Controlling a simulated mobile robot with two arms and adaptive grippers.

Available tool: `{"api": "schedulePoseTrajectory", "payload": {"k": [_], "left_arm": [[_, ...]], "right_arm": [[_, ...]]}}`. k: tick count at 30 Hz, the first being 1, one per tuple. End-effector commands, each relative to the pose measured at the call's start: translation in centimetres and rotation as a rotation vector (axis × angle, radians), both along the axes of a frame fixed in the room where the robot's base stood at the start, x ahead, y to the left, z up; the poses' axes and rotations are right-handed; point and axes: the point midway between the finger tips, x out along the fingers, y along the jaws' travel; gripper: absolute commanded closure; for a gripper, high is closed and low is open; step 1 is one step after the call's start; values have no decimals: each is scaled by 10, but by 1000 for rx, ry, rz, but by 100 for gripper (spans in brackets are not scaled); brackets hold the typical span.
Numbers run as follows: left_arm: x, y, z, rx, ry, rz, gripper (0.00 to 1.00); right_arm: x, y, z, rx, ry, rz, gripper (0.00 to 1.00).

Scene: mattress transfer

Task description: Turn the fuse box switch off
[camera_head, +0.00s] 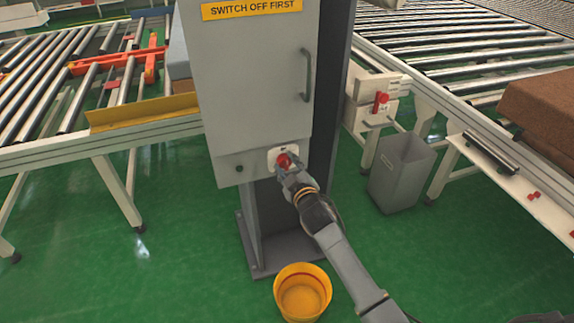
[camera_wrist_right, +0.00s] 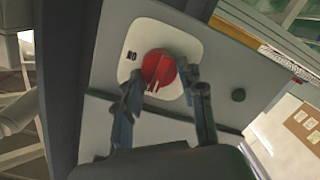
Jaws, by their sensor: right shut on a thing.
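The grey fuse box (camera_head: 250,75) stands on a dark post, with a yellow label reading "SWITCH OFF FIRST" (camera_head: 251,8) near its top. Its red rotary switch (camera_head: 283,160) sits on a white plate low on the front. The red switch (camera_wrist_right: 158,68) shows large in the right wrist view, with a white plate (camera_wrist_right: 180,40) around it and black lettering beside it. My right gripper (camera_head: 289,168) is at the switch, its two fingers (camera_wrist_right: 160,84) on either side of the red knob and shut on it. My left gripper is not in view.
A yellow bucket (camera_head: 302,291) stands on the green floor below the box. A grey bin (camera_head: 398,175) stands at right. Roller conveyors run at left (camera_head: 60,75) and right (camera_head: 455,55). A brown block (camera_head: 540,105) lies at far right. The box door has a handle (camera_head: 307,75).

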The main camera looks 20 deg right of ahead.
Motion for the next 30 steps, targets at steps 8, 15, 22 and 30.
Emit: {"api": "schedulePoseTrajectory", "payload": {"k": [8, 15, 22, 30], "left_arm": [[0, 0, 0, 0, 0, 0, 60], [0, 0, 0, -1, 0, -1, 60], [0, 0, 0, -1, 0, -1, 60], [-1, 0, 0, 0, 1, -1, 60]], "right_arm": [[0, 0, 0, -14, 0, 0, 93], [0, 0, 0, -14, 0, 0, 49], [0, 0, 0, -12, 0, 0, 38], [-9, 0, 0, -11, -1, 1, 38]]}}
